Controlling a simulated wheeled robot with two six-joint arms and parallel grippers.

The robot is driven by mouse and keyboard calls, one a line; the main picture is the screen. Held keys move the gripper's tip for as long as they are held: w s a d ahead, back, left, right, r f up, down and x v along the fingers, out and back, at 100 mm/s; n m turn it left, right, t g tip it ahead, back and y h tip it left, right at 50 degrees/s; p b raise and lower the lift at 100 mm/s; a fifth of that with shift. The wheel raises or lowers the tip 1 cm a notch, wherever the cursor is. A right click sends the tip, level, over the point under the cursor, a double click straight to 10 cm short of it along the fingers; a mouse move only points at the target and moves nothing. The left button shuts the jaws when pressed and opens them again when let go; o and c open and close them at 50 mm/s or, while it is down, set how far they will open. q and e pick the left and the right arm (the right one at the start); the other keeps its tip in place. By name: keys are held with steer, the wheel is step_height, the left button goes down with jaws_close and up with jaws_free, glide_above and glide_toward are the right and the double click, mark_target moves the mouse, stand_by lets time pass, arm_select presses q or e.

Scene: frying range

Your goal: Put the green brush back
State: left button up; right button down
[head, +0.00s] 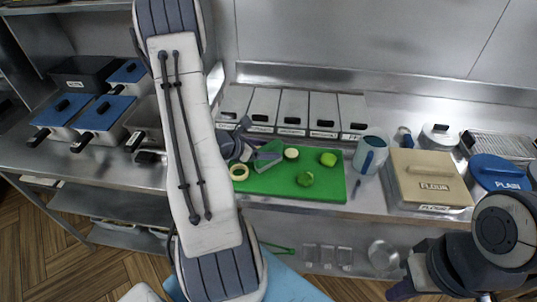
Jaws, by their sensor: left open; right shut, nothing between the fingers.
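A thin green item (279,248) shows below the counter's front edge, partly hidden behind my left arm, and is too small to identify. My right gripper (401,291) is at the bottom edge of the head view, partly cut off. It is shut and empty, in front of the counter.
Several lidded bins (293,108) line the back. Blue-lidded fryers (104,113) stand left. A round strainer (383,254) hangs below the counter.

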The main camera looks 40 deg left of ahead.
mark_target(275, 149)
arm_select(q)
steer(key=p+x, duration=0.1)
steer(key=x, duration=0.3)
steer(key=shift+w+r, duration=0.1)
jaws_close()
steer(key=shift+r, duration=0.1)
